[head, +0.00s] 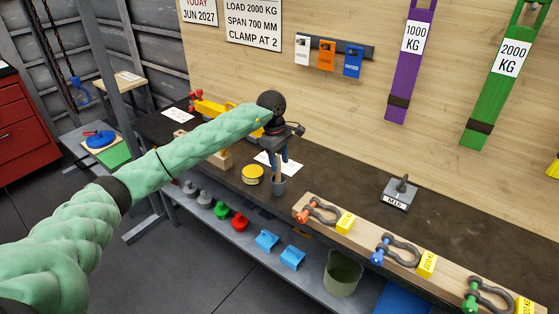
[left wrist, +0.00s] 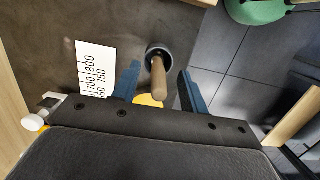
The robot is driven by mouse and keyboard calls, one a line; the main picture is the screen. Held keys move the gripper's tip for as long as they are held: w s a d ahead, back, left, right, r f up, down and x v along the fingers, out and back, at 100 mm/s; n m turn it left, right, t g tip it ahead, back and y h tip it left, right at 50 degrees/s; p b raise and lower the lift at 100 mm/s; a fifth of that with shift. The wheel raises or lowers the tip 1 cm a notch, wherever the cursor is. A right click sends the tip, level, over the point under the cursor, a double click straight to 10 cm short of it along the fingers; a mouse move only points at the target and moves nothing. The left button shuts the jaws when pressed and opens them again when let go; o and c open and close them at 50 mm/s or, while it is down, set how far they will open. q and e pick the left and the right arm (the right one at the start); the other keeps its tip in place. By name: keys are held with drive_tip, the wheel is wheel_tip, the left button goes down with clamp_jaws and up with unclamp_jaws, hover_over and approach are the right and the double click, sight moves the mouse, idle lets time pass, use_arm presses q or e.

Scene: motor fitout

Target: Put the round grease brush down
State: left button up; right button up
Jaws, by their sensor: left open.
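The round grease brush stands handle-up in a small grey cup (head: 278,187) on the dark bench top. Its wooden handle (head: 278,168) rises from the cup; the bristle end is hidden inside. In the left wrist view the handle (left wrist: 158,80) points toward the camera, with the cup's dark rim (left wrist: 158,52) around its base. My left gripper (head: 283,156) is above the cup. Its blue fingers (left wrist: 159,88) are open, one on each side of the handle, with visible gaps to it. My right gripper is not in view.
A yellow tin (head: 252,174) stands left of the cup. A printed scale sheet (left wrist: 92,65) lies beside it. A plank (head: 360,241) with several shackles runs along the bench front to the right. A weighted block (head: 397,197) sits behind it. Open bench lies between cup and block.

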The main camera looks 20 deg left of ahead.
use_arm(q)
drive_tip(key=shift+w+a+f+b, duration=0.15)
drive_tip(key=shift+w+a+b, duration=0.05)
drive_tip(key=shift+a+b, duration=0.4)
drive_tip(key=shift+a, duration=0.15)
